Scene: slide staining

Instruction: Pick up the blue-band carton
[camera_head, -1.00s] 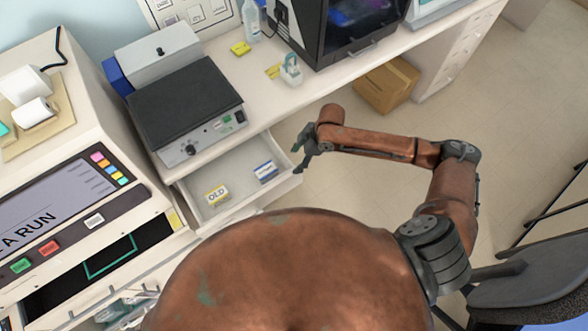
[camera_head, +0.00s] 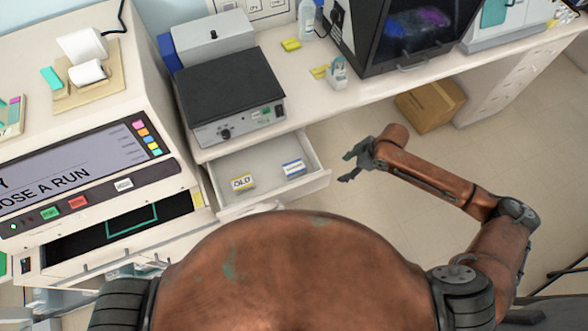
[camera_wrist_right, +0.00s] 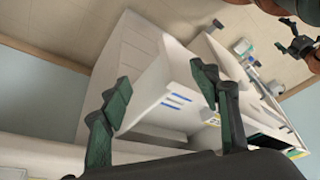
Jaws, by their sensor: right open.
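The blue-band carton (camera_head: 293,168) is a small white box with a blue stripe, lying in the right part of an open drawer (camera_head: 318,183) under the bench. In the right wrist view, blue stripes on white (camera_wrist_right: 177,98) between the fingers look like this carton. My right gripper (camera_head: 346,168) is open and empty, just right of the drawer in the head view; its spread fingers also show in the wrist view (camera_wrist_right: 160,88). A second carton (camera_head: 243,182), marked OLD with a yellow band, lies left of the blue-band one.
A hotplate-like device (camera_head: 230,97) stands on the bench above the drawer. A machine with a screen (camera_head: 75,165) is at the left. A cardboard box (camera_head: 430,103) sits on the floor below the bench. The floor right of the drawer is open.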

